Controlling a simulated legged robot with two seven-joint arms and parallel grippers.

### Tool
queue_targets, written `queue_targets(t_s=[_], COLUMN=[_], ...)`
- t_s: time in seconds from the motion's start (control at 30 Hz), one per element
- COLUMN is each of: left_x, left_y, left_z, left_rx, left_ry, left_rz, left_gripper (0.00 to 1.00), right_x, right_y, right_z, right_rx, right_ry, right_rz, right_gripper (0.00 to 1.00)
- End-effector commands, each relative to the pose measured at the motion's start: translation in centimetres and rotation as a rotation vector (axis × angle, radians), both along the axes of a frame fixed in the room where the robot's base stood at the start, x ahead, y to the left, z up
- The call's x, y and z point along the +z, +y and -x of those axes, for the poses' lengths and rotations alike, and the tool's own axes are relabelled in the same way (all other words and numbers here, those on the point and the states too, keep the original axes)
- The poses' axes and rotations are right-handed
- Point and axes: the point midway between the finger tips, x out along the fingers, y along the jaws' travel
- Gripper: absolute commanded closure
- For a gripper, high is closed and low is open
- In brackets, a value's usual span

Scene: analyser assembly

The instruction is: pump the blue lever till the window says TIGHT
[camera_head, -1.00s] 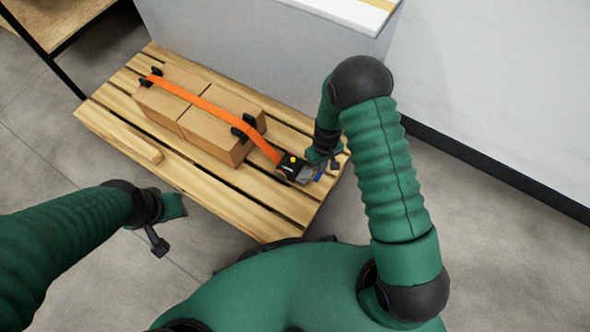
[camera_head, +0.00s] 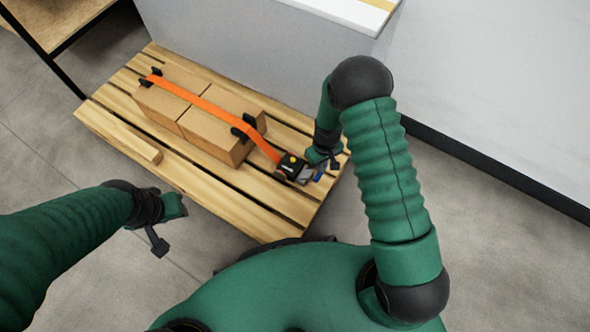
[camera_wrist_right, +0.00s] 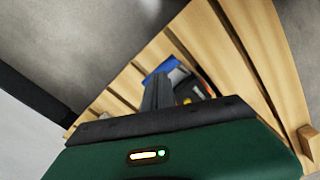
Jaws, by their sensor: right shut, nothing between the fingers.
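The blue lever (camera_head: 318,177) belongs to the black ratchet (camera_head: 290,166) at the pallet's right end, at the lower end of the orange strap (camera_head: 210,106). In the right wrist view the blue lever (camera_wrist_right: 164,70) shows just beyond my fingers, with the ratchet (camera_wrist_right: 197,90) beside it. My right gripper (camera_wrist_right: 157,92) is shut and empty, close by the lever; I cannot tell whether it touches. The window's wording is too small to read. My left gripper (camera_head: 178,206) hangs in front of the pallet, away from the ratchet; its jaw opening is unclear.
Cardboard boxes (camera_head: 208,132) lie strapped on the wooden pallet (camera_head: 200,190), with black corner guards under the strap. A loose wooden block (camera_head: 146,151) lies at the pallet's front left. A grey cabinet (camera_head: 240,60) stands behind. The floor to the right is clear.

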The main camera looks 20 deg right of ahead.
Motion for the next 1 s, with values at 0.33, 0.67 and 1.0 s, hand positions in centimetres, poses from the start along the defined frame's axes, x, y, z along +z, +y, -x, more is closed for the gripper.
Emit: queue_targets(t_s=[0.33, 0.67, 1.0], left_x=[0.0, -1.1, -1.8], left_y=[0.0, 0.0, 0.0], left_z=[0.0, 0.0, 0.0], left_rx=[0.0, 0.0, 0.0], left_ry=[0.0, 0.0, 0.0], left_rz=[0.0, 0.0, 0.0], left_gripper=[0.64, 0.64, 0.64], right_x=[0.0, -2.0, -3.6], right_y=[0.0, 0.0, 0.2], right_z=[0.0, 0.0, -0.2], right_rx=[0.0, 0.0, 0.002], right_ry=[0.0, 0.001, -0.003], right_rz=[0.0, 0.0, -0.002], right_gripper=[1.0, 1.0, 1.0])
